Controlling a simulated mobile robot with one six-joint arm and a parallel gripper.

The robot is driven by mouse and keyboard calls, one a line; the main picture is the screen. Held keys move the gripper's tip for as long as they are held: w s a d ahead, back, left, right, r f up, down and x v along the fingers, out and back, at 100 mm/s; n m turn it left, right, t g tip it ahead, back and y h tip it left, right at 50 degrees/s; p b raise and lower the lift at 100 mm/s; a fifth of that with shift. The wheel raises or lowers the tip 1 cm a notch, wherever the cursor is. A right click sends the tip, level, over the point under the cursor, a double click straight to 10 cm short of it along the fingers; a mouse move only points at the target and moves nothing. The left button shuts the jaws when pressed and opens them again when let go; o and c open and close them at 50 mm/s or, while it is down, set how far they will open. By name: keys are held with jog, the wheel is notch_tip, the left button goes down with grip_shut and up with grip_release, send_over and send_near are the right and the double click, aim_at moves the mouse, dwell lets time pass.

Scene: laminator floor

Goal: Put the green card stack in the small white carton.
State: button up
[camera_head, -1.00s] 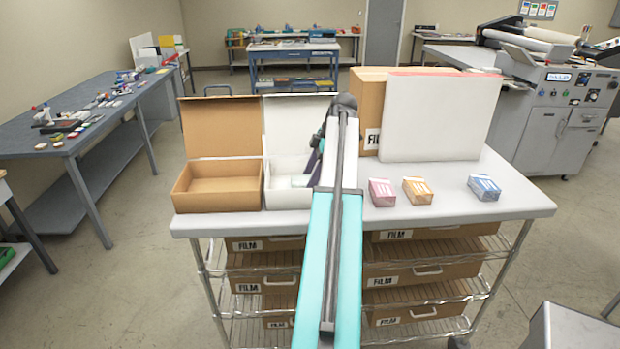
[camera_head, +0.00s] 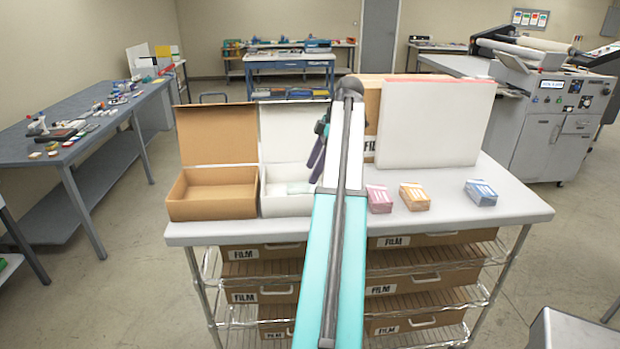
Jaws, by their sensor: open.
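The small white carton (camera_head: 285,206) stands open on the cart top, its lid raised at the back. A pale greenish thing (camera_head: 298,188) lies inside it, partly hidden by my arm; it looks like the green card stack. My gripper (camera_head: 317,163) is at the carton's right side, above its opening and mostly behind my arm. Its dark fingers are seen from the side, apart from the pale green thing.
An open brown carton (camera_head: 212,207) stands left of the white one. Pink (camera_head: 379,198), orange (camera_head: 414,196) and blue (camera_head: 481,192) card stacks lie on the right of the cart top (camera_head: 450,222). A large white panel (camera_head: 435,124) leans on a brown FILM box behind them.

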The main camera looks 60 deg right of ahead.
jog(key=p+v, duration=0.1)
jog(key=v, duration=0.1)
jog(key=shift+r, duration=0.45)
jog(key=shift+p+v, duration=1.4)
jog(key=shift+p, duration=0.1)
jog(key=shift+s, duration=0.25)
